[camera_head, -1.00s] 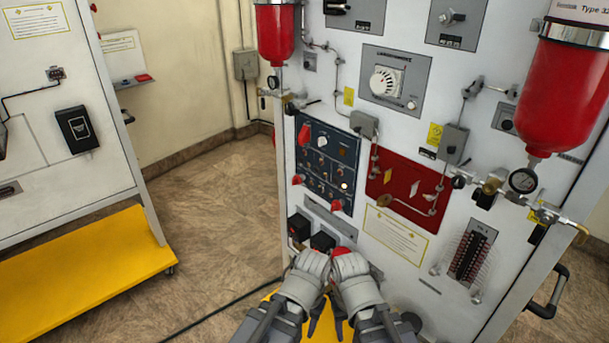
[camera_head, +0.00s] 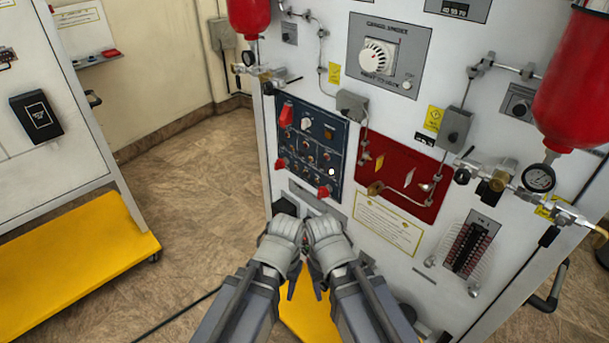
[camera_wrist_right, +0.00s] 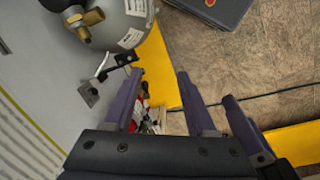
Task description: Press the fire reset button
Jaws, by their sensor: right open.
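The dark blue control panel (camera_head: 311,150) on the white cabinet's front carries several knobs, red-covered switches and one bright white button (camera_head: 331,172). The lettering is too small to read, so I cannot tell which control is the fire reset button. My left gripper (camera_head: 291,283) and right gripper (camera_head: 317,283) are side by side below and in front of this panel, apart from its controls. In the right wrist view my right gripper (camera_wrist_right: 160,74) is open and empty, over the yellow base and floor. The left gripper's jaws are too hidden to judge.
A red panel (camera_head: 405,178) with fittings is right of the blue panel. Red bottles (camera_head: 580,85), gauges and pipes stick out from the cabinet. A second white stand with a yellow base (camera_head: 75,270) is at left. Open floor (camera_head: 200,190) lies between.

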